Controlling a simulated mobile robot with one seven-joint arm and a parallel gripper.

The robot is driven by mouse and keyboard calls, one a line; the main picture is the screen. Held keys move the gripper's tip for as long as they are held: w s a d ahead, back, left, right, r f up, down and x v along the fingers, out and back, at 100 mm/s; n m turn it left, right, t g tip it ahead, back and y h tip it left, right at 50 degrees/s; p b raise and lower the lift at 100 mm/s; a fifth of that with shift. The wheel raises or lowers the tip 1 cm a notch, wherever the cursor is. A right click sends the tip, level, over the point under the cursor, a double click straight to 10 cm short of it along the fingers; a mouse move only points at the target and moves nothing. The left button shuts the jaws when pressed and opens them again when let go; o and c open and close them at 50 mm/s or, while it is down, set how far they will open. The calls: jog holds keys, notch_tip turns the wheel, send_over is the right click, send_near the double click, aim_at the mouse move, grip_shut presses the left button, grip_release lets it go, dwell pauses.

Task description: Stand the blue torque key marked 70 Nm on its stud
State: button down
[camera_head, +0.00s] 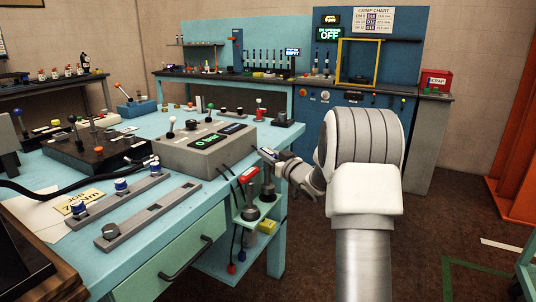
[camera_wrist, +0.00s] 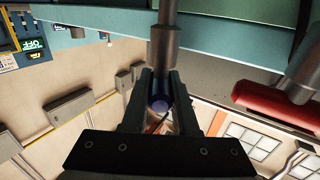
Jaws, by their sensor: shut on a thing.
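My gripper (camera_head: 272,157) is beyond the right edge of the bench, level with its top. In the wrist view my gripper's fingers (camera_wrist: 160,98) are closed on the blue handle of a torque key (camera_wrist: 158,104), seen nearly end-on. Its grey shaft and collar (camera_wrist: 165,38) run away from the fingers. In the head view its grey shaft (camera_head: 268,179) stands roughly upright below the gripper, over the side shelf. The 70 Nm marking is not legible. I cannot tell whether the key's lower end is seated on a stud; the stud is hidden.
A red-handled key (camera_head: 248,174) stands close beside the held one and shows in the wrist view (camera_wrist: 285,107). The side shelf (camera_head: 228,258) also carries a yellow block (camera_head: 267,227). A grey control box (camera_head: 208,147) sits on the bench near the edge.

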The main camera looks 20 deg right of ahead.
jog(key=shift+f+b, duration=0.7)
jog(key=shift+f, duration=0.25)
jog(key=c, duration=0.7)
grip_release()
jog(key=shift+r, duration=0.1)
jog(key=shift+o, duration=0.5)
jog(key=s+d+p, duration=0.2)
jog(key=s+p, duration=0.1)
jog(key=s, duration=1.4)
jog(key=shift+s+d, duration=0.15)
jog(key=shift+d, duration=0.05)
jog(key=shift+r, duration=0.1)
